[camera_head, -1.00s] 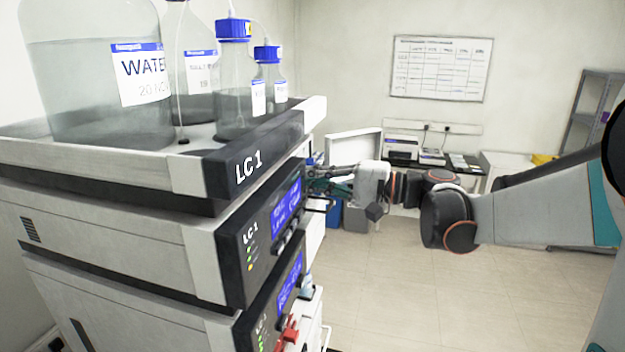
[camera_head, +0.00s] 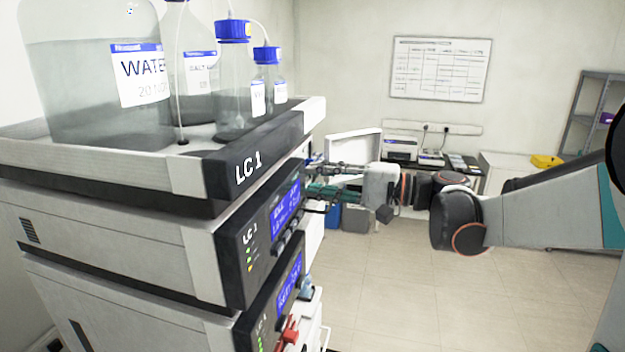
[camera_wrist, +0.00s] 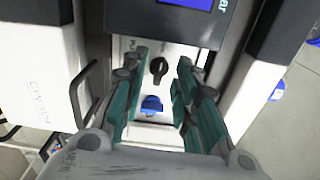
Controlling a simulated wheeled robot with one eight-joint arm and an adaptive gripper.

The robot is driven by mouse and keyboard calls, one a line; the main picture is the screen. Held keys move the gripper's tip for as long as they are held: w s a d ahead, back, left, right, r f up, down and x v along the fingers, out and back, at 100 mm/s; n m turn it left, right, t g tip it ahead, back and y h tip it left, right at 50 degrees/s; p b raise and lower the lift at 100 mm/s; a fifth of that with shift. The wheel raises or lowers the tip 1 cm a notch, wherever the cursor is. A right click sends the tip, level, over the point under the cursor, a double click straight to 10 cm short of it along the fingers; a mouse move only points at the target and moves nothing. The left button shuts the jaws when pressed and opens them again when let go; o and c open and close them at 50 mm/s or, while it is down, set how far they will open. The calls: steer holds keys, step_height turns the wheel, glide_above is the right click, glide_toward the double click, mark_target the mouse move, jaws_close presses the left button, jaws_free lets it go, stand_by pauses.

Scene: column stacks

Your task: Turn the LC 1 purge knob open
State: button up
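The LC 1 stack (camera_head: 225,261) fills the left of the head view, with its lit blue displays on the front. My gripper (camera_head: 314,178) is beside its front face, its fingertips partly hidden at the stack's edge. In the wrist view my gripper (camera_wrist: 161,62) is open, with teal fingers apart. A black knob (camera_wrist: 158,69) on a pale panel appears between the fingertips, with clear space on both sides. A blue knob or cap (camera_wrist: 151,104) sits below it. The panel lettering is too small to read. I cannot tell whether the fingers reach around the black knob in depth.
Solvent bottles (camera_head: 233,90) stand in the tray on top of the stack. A red part (camera_head: 288,330) sticks out low on the front. A dark handle (camera_wrist: 84,95) is left of the fingers in the wrist view. Tiled floor (camera_head: 400,290) is free at right.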

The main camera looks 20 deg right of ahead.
steer(key=v, duration=1)
